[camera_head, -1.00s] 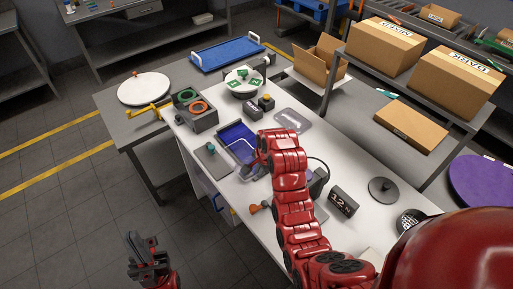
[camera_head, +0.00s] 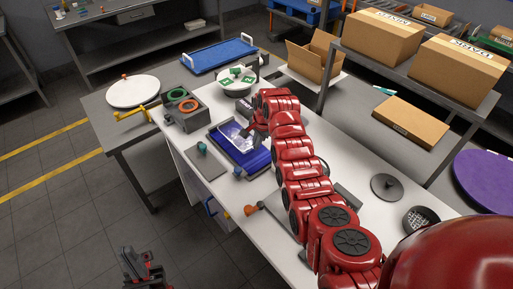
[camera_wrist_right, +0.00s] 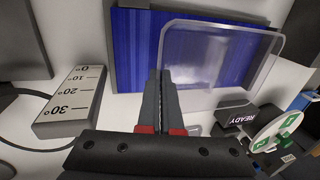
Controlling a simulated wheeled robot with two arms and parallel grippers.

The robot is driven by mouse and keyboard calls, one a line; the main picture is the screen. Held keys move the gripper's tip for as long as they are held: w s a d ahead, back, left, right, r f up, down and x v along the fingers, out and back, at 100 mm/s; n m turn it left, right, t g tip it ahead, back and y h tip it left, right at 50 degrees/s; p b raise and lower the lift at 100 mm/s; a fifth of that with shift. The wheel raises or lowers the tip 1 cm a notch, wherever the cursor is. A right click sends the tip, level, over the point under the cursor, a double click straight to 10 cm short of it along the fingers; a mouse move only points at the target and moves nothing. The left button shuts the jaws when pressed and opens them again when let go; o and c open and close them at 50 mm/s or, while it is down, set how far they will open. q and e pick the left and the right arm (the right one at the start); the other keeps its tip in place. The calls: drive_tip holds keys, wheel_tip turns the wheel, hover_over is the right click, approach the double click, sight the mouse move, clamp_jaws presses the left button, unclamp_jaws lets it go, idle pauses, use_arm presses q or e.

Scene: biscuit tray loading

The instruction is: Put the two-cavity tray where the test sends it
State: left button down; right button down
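A clear plastic tray (camera_head: 238,136) is over the blue tray (camera_head: 258,163) on the white bench in the head view. In the right wrist view the clear tray (camera_wrist_right: 215,60) is tilted and overlaps the ribbed blue surface (camera_wrist_right: 135,60). Its cavities cannot be counted. My right gripper (camera_wrist_right: 160,75) has its fingers close together at the clear tray's near left edge, shut on it. In the head view the right arm hides part of the bench. My left gripper (camera_head: 137,257) is low at the left, away from the bench, apparently open and empty.
A READY box (camera_wrist_right: 238,118) and a white disc with green marks (camera_head: 232,84) stand beyond. A box with green and orange rings (camera_head: 184,110) and a grey plate (camera_head: 206,163) lie left. An angle-marked block (camera_wrist_right: 72,104) is beside the gripper. Shelves with cartons (camera_head: 385,42) are at right.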

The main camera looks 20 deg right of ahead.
sight(255, 154)
drive_tip(key=shift+w, duration=0.2)
drive_tip(key=shift+d+f+p, duration=0.1)
drive_tip(key=shift+f+p, duration=0.35)
drive_tip(key=shift+p, duration=0.25)
drive_tip(key=shift+p+x, duration=0.45)
drive_tip(key=shift+x, duration=0.4)
drive_tip(key=shift+s+f, duration=0.2)
drive_tip(key=shift+f, duration=0.25)
drive_tip(key=shift+f, duration=0.1)
drive_tip(key=c, duration=1.1)
unclamp_jaws()
